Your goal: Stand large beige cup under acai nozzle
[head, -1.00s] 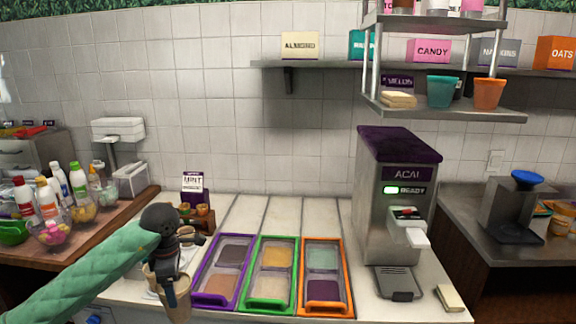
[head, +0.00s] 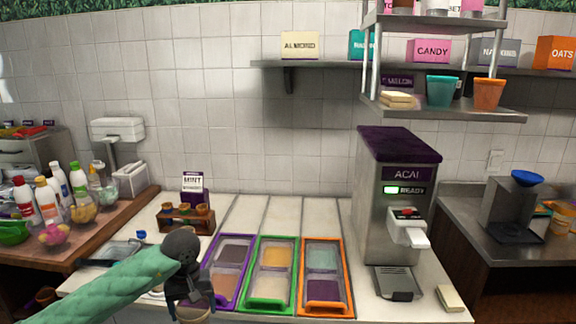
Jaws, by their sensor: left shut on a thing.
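The acai machine (head: 372,215) stands at the right of the white counter, with a lit green READY panel. Its white nozzle part (head: 410,235) juts out over a grey drip tray (head: 398,284), which is empty. My left gripper (head: 194,302) is at the bottom of the head view, in front of the purple-framed tray. It is shut on the large beige cup (head: 205,312), of which only a small part shows. The gripper hides most of the cup, so its tilt is hard to tell. My right gripper is not in view.
Purple (head: 229,273), green (head: 271,276) and orange (head: 322,277) framed topping trays lie between the gripper and the machine. A wooden holder with small cups (head: 187,219) stands behind the arm. A beige block (head: 450,298) lies right of the drip tray.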

